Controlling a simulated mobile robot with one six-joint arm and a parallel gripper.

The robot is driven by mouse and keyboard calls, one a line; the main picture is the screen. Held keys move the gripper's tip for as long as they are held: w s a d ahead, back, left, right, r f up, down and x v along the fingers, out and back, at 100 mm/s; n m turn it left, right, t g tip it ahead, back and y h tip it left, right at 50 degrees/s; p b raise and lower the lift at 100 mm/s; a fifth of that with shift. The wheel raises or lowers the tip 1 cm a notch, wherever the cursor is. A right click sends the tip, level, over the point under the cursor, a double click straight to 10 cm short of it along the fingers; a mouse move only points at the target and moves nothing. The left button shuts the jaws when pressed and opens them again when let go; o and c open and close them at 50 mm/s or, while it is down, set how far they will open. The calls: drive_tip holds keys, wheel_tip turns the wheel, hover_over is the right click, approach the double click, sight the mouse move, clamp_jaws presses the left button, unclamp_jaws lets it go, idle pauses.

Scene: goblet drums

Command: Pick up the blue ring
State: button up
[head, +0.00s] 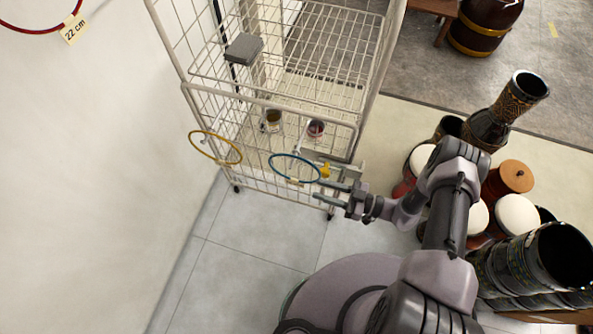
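The blue ring (279,174) hangs at the front side of a white wire cart, right of a yellow ring (204,153). A small pale tag sits at its lower edge. My gripper (314,189) is just below and right of the blue ring, with its two fingers pointing left and a gap between them. The gripper looks open and empty. I cannot tell whether the upper finger touches the ring's right edge, where a small yellow piece also shows.
The wire cart (275,103) holds a grey box (243,48) and two small jars. A red ring (40,31) with a "22 cm" tag is on the left wall. Several drums crowd the right, near my arm. The tiled floor in front of the cart is clear.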

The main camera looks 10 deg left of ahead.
sight(301, 182)
drive_tip(key=a, duration=0.5)
drive_tip(key=w+a+b, duration=0.1)
drive_tip(key=a, duration=0.1)
drive_tip(key=shift+a+r, duration=0.1)
drive_tip(key=shift+a, duration=0.15)
clamp_jaws()
idle(1.0)
